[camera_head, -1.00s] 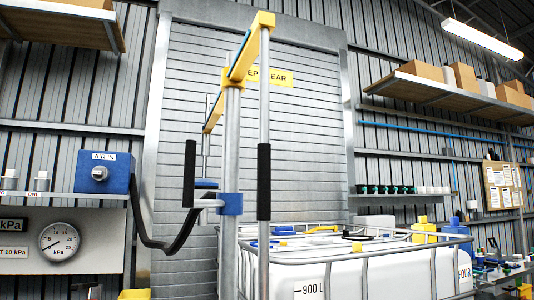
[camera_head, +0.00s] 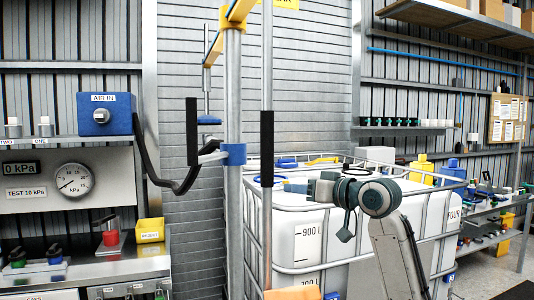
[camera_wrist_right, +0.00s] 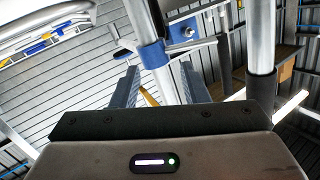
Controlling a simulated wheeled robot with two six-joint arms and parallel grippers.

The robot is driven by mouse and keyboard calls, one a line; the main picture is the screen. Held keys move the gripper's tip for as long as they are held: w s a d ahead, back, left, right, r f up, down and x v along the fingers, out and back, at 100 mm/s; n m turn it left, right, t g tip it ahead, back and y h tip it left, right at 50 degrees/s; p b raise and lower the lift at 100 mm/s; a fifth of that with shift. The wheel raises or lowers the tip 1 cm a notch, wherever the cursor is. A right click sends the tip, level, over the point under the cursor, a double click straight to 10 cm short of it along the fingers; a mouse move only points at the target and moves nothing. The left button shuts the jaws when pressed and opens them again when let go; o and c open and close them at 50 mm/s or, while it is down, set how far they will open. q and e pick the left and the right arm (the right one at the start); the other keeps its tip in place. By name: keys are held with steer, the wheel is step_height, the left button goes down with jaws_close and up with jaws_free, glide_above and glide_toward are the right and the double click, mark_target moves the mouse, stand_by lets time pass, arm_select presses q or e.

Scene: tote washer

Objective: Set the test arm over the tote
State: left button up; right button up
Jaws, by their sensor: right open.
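The test arm is a yellow beam (camera_head: 213,48) across the top of a grey post (camera_head: 233,110) with a blue collar (camera_head: 233,154). A rod with a black grip (camera_head: 267,135) hangs from its near end; another black grip (camera_head: 192,130) stands left of the post. The beam's top is cut off. The tote (camera_head: 315,222), a white tank in a metal cage, stands right of and behind the post. My right gripper (camera_head: 318,190) is right of the hanging rod. In the right wrist view my right gripper (camera_wrist_right: 160,82) is open, with post and blue collar (camera_wrist_right: 153,55) beyond its fingers.
A blue AIR IN box (camera_head: 105,114) on the left feeds a black hose (camera_head: 170,178) toward the post. A pressure gauge (camera_head: 73,180) reads low beside a 0 kPa display (camera_head: 20,168). Another bench (camera_head: 485,220) stands right.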

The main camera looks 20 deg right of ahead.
mark_target(271, 125)
steer(key=s+a+r+n+y+p, duration=0.1)
steer(key=s+a+r+n, duration=0.1)
steer(key=s+r, duration=0.5)
steer(key=s+a+r+n+y+p, duration=0.1)
steer(key=s+a+r+n, duration=0.1)
steer(key=s+r, duration=0.5)
steer(key=p+x, duration=0.1)
steer(key=x, duration=0.2)
steer(key=r+p+x, duration=0.1)
steer(key=p+x, duration=0.1)
steer(key=x, duration=0.2)
steer(key=d+p+x, duration=0.1)
steer(key=p+x, duration=0.1)
steer(key=x, duration=0.1)
steer(key=shift+w+a+r, duration=0.2)
steer(key=shift+w+r, duration=0.15)
steer(key=shift+w, duration=0.15)
steer(key=shift+w+a+f+p, duration=0.15)
steer(key=shift+w+p, duration=0.05)
steer(key=shift+w, duration=0.15)
steer(key=shift+w+a+f+p, duration=0.1)
steer(key=shift+w+a+p, duration=0.1)
steer(key=shift+w, duration=0.1)
arm_select(q)
step_height(271, 125, up, 9)
steer(key=shift+s, duration=0.35)
arm_select(e)
jaws_close()
